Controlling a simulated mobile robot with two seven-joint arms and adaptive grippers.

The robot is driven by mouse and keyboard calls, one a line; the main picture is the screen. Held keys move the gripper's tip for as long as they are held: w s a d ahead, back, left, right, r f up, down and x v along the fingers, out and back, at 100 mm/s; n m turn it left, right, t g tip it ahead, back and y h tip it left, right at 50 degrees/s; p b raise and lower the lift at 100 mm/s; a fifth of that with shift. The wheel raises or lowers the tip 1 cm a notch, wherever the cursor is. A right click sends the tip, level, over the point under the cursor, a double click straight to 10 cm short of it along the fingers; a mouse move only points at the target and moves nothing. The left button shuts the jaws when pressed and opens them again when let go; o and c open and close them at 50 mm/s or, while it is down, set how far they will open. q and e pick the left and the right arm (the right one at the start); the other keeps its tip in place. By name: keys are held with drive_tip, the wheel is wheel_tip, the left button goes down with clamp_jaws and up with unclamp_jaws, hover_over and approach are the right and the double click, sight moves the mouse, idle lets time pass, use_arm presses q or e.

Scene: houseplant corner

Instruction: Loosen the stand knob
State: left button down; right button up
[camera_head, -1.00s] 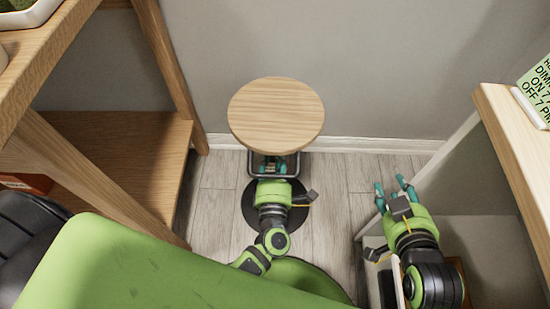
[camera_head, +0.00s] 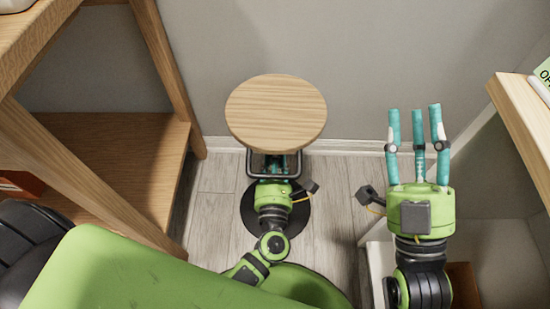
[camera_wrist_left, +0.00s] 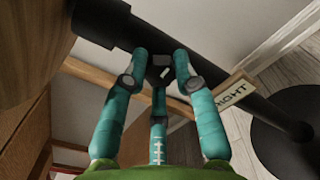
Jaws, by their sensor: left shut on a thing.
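The stand has a round wooden top (camera_head: 276,112) and a black disc base (camera_head: 302,216) on the floor. In the left wrist view its black post (camera_wrist_left: 262,108) runs slantwise from the upper left to the base (camera_wrist_left: 292,145). My left gripper (camera_head: 277,163) is under the front edge of the top, its fingertips partly hidden there. In the left wrist view the left gripper (camera_wrist_left: 160,65) is shut on the small dark knob (camera_wrist_left: 158,73) at the post, mostly covered by the fingers. My right gripper (camera_head: 416,112) is empty, its teal fingers apart, right of the stand.
A wooden shelf unit (camera_head: 110,160) stands close on the left. A wooden-topped cabinet (camera_head: 525,115) is on the right. The wall (camera_head: 350,60) is behind the stand.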

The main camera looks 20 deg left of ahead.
use_arm(q)
drive_tip(key=shift+d+r, duration=0.15)
drive_tip(key=shift+d, duration=0.05)
use_arm(e)
drive_tip(key=shift+s+r, duration=0.25)
drive_tip(key=shift+r, duration=0.05)
use_arm(q)
drive_tip(key=shift+w, duration=0.1)
drive_tip(key=c, duration=1)
unclamp_jaws()
drive_tip(key=shift+a, duration=0.1)
drive_tip(key=v, duration=1.2)
